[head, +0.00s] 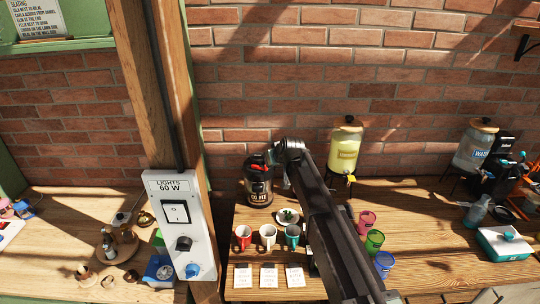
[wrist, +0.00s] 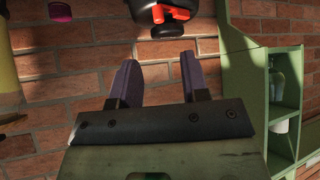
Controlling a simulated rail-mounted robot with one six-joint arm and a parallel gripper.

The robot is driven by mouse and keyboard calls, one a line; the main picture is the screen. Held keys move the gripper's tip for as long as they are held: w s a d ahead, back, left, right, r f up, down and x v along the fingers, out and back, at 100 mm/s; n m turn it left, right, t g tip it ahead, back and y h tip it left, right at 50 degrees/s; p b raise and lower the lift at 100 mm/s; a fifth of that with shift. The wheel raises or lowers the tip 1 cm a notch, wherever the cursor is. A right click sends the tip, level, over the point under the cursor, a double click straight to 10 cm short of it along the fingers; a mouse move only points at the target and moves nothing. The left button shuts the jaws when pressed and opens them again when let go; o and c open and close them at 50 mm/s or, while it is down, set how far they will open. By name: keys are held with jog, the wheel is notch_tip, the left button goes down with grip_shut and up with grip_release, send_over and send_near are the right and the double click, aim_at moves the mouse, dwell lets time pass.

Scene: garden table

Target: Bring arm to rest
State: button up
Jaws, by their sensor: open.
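My gripper (wrist: 157,78) shows in the wrist view with its two purple-grey fingers apart and nothing between them. Brick wall is behind the gap. In the head view my dark arm reaches up from the bottom, over the table, and its bent end is beside the top of the black coffee urn (head: 259,188). The fingers are hard to make out there. In the wrist view the urn's black and red part (wrist: 172,17) is at the top edge, just beyond the fingertips. I cannot tell whether anything touches.
Three mugs (head: 268,235), white cards (head: 269,276) and a small plate (head: 288,217) are left of my arm. Coloured cups (head: 375,241) and a yellow drink dispenser (head: 345,150) are right of it. A post carries a light switch box (head: 180,225) at left.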

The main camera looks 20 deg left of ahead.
jog(key=shift+s+d, duration=0.1)
dwell(0.3)
jog(key=s+d+f+m+g+h, duration=0.15)
jog(key=s+d, duration=0.35)
jog(key=d, duration=0.6)
jog(key=s+d+f+m+h, duration=0.15)
jog(key=s+d, duration=0.35)
jog(key=d, duration=0.6)
jog(key=s+d+f+m+g+h, duration=0.15)
jog(key=s+d, duration=0.35)
jog(key=d, duration=0.5)
jog(key=s+d+m+g+h, duration=0.2)
jog(key=s+d+m, duration=0.2)
jog(key=s+d, duration=0.85)
jog(key=s+f+b, duration=0.2)
jog(key=f+b, duration=0.5)
jog(key=s+f+g+b, duration=0.1)
jog(key=s+f+b, duration=0.1)
jog(key=f+b, duration=0.5)
jog(key=shift+s+d+f+b, duration=0.3)
jog(key=shift+s+d+f, duration=0.05)
jog(key=shift+s+d, duration=0.1)
